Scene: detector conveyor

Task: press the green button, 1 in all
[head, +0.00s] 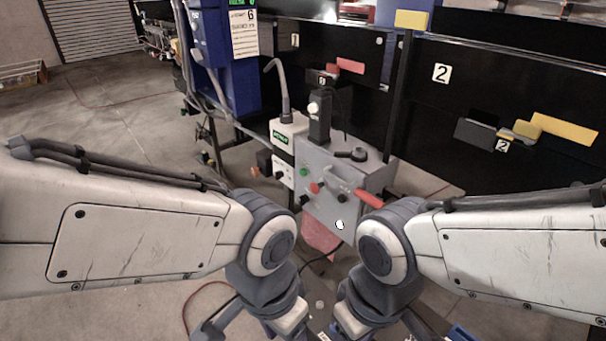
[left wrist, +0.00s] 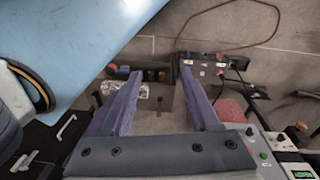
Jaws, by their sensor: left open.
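The green button (head: 304,172) is a small round knob on the front of a grey control box (head: 343,203), in the middle of the head view. Beside it on the same box are red and black knobs. A small green button (left wrist: 263,155) also shows at the lower right of the left wrist view. My left gripper (left wrist: 161,80) is open and empty there, its two purple-grey fingers apart and away from the button. In the head view both of my wrists hang below the box at the bottom edge. My right gripper's fingers are not clear there.
A grey machine lever (head: 359,154) and a red handle (head: 368,198) are on the box. A white box with a green display (head: 284,138) stands to its left. Black panels numbered 1 and 2 (head: 441,73) are behind. Open floor (head: 110,130) lies at left.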

